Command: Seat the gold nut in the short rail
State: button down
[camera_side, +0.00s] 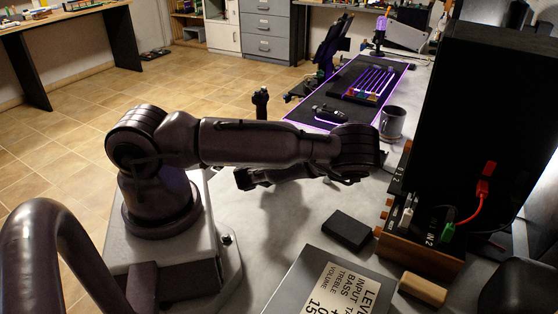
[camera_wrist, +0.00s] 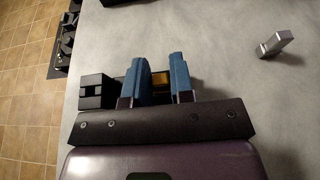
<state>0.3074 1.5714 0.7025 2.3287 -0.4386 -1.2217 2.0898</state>
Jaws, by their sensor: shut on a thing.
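The gold nut (camera_wrist: 160,79) shows in the wrist view as a small gold patch between the two blue fingers of my gripper (camera_wrist: 158,72). The gripper is shut on it; the fingers hide its sides. A black slotted block (camera_wrist: 96,92) is just left of the fingers, and dark parts show behind them; I cannot tell whether this is the short rail or whether the nut touches it. A small grey metal piece (camera_wrist: 275,44) lies apart on the table to the right. In the side view my gripper (camera_side: 243,180) is small and dark, and the nut cannot be made out.
A black box (camera_side: 347,230), a grey labelled panel (camera_side: 320,285), a mug (camera_side: 392,122) and a dark cabinet with red and green plugs (camera_side: 480,110) stand to the right. A lit mat (camera_side: 345,85) lies behind.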

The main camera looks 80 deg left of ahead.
jog(key=shift+f, duration=0.1)
jog(key=c, duration=0.9)
grip_release()
notch_tip(320, 180, up, 7)
jog(key=shift+f, duration=0.1)
jog(key=shift+w+d+f+m+t+h, duration=0.25)
jog(key=shift+d+f, duration=0.2)
jog(key=shift+f, duration=0.15)
jog(key=shift+w+d+f+m+t+h, duration=0.25)
jog(key=shift+d+f, duration=0.15)
jog(key=shift+f, duration=0.15)
jog(key=w+d+r+m+t+h, duration=0.1)
jog(key=w+d+r+m+h, duration=0.4)
jog(key=d+r, duration=0.4)
jog(key=w+d+r+m+t+h, duration=0.2)
jog(key=w+d+r+m+h, duration=0.3)
jog(key=w+d+r, duration=0.3)
jog(key=shift+d+r+h, duration=0.45)
jog(key=shift+h, duration=0.05)
